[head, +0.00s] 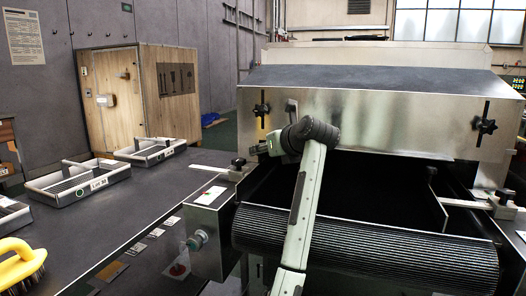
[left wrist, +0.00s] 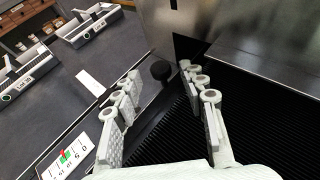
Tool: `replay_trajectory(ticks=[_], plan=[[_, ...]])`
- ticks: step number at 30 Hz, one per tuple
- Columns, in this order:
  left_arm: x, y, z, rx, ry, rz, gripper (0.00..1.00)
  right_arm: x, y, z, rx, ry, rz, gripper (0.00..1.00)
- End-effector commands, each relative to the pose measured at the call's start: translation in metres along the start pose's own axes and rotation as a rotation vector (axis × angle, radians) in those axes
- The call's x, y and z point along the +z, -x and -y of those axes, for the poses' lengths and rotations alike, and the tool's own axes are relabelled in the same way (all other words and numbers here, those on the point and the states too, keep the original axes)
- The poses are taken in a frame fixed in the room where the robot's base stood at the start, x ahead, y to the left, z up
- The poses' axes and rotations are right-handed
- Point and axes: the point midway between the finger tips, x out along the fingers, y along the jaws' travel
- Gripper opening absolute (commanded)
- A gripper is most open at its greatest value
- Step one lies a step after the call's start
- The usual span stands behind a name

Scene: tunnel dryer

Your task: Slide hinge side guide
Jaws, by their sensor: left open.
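Two side guides flank the black ribbed belt (head: 365,240) at the dryer mouth. The left guide has a pale metal bar (head: 211,169) and a black knob (head: 238,163); its knob also shows in the left wrist view (left wrist: 160,70). The right guide has a thin plate (head: 432,194), a bar (head: 463,204) and a black knob (head: 504,196). I cannot tell which is the hinge side. My left gripper (head: 266,146) is above the left belt edge; in the left wrist view (left wrist: 159,72) its fingers are open and empty, with the left guide's knob beyond their tips. My right gripper is not seen.
A white scale card with coloured marks (head: 208,196) lies beside the left guide. The dark table (head: 115,224) holds metal trays (head: 78,184) and a yellow brush (head: 20,263). The dryer's metal hood (head: 380,120) overhangs the belt.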

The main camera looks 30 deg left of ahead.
Motion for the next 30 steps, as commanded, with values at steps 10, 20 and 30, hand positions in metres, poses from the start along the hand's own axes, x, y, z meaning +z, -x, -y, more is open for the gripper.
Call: replay_trajectory(ticks=[10,20,30], plan=[[0.000,-0.020,0.000,0.000,0.000,0.001,0.42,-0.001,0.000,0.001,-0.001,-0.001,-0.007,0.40],[0.000,-0.020,0.000,0.000,0.000,0.001,0.18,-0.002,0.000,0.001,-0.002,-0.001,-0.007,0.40],[0.000,-0.020,0.000,0.001,-0.001,0.002,0.00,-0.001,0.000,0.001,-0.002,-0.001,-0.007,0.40]])
